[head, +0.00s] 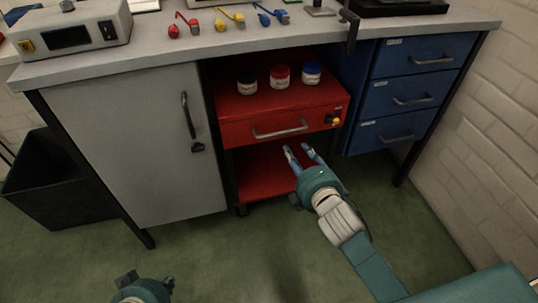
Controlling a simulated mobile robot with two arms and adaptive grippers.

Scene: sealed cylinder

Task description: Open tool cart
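The red tool cart (240,108) stands under the workbench, between a grey cabinet and blue drawers. Its single drawer front appears shut, with a curved metal handle (280,130). A small yellow and red fitting (334,120) sits at the drawer's right end. Below the drawer is an open red shelf (262,178). My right gripper (298,148) is open and empty, its two fingers pointing up in front of the cart, below and right of the handle, with no visible contact. My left gripper (145,286) is low at the bottom left, away from the cart; its fingertips are not clear.
Three jars with black, red and blue lids stand on the cart top (322,90). The grey cabinet (130,145) is left, the blue drawers (415,95) right. A black bin (50,185) stands far left, a brick wall (490,140) right. The green floor in front is clear.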

